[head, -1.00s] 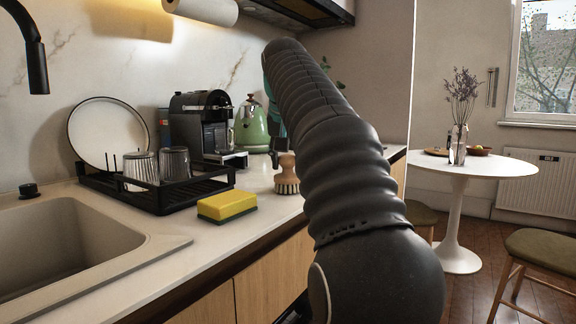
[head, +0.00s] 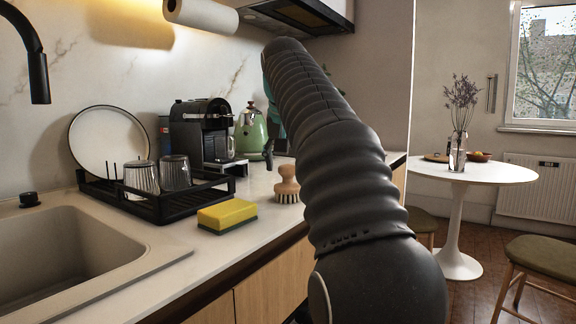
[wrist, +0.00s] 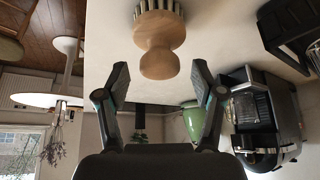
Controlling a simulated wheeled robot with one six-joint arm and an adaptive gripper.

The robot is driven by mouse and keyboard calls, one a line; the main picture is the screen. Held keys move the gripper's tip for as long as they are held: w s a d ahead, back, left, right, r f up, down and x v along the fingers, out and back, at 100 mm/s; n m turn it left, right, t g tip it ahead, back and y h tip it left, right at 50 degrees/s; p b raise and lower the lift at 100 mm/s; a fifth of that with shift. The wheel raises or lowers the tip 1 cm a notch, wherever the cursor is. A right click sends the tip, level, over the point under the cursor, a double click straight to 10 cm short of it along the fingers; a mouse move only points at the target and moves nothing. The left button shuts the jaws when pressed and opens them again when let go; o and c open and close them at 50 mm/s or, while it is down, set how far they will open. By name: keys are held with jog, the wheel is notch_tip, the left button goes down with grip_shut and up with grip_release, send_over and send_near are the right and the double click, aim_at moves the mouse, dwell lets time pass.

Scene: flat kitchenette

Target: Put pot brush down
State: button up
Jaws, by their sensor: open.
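The pot brush (head: 287,184) has a round wooden knob handle and pale bristles. It stands upright, bristles down, on the white counter (head: 262,212), to the right of the yellow-green sponge. In the wrist view, which is upside down, the brush (wrist: 158,42) shows at the top, just beyond the fingertips. My gripper (wrist: 158,80) is open, its two dark fingers apart with nothing between them. The knob lies ahead of the gap, clear of both fingers. In the head view my arm hides most of the gripper.
The sponge (head: 227,216) lies near the counter's front edge. A black dish rack (head: 160,206) with glasses and a plate stands left of it. A coffee machine (head: 202,135) and a green kettle (head: 251,132) stand behind. The sink (head: 70,250) is at left.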

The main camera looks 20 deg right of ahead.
jog(key=p+v, duration=0.3)
jog(key=v, duration=0.7)
